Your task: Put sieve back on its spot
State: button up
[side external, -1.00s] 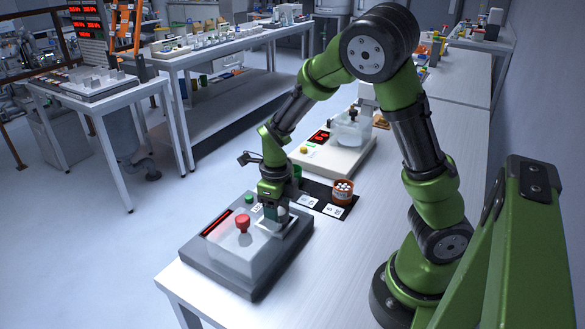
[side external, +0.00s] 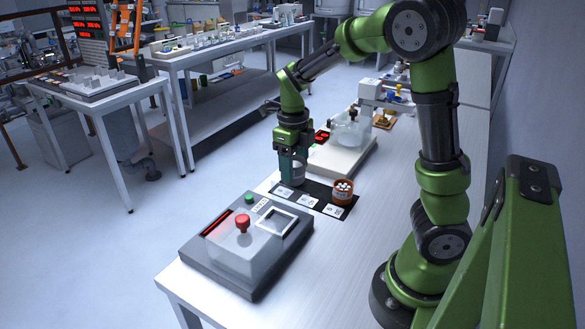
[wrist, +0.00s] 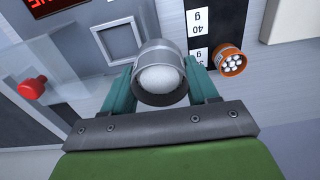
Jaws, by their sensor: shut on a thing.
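The sieve (wrist: 160,78), a grey round cup with a white speckled inside, sits between my gripper's teal fingers. I cannot tell whether the white is mesh or salt. In the side view my gripper (side external: 293,168) points down, shut on the sieve (side external: 297,174), over the far left part of the black mat (side external: 320,195) with its white labels. I cannot tell whether the sieve touches the mat. The sieve is partly hidden by the fingers.
A grey machine (side external: 230,262) with a red knob (side external: 242,222) and a clear cover stands at the front left; its square frame (side external: 284,224) is empty. A pale machine (side external: 345,160) with a glass vessel stands behind the mat. The bench to the right is clear.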

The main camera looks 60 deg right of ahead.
jog(key=s+d+f, duration=0.1)
jog(key=d+f, duration=0.1)
jog(key=d, duration=1.1)
jog(key=f, duration=0.3)
jog(key=f+n, duration=0.1)
jog(key=f, duration=0.2)
jog(key=w+f+n, duration=0.1)
jog(key=f, duration=0.3)
jog(key=shift+d+f+g, duration=0.1)
jog(key=shift+d+g, duration=0.1)
jog(key=shift+g, duration=0.1)
jog(key=shift+f, duration=0.1)
jog(key=o, duration=1.2)
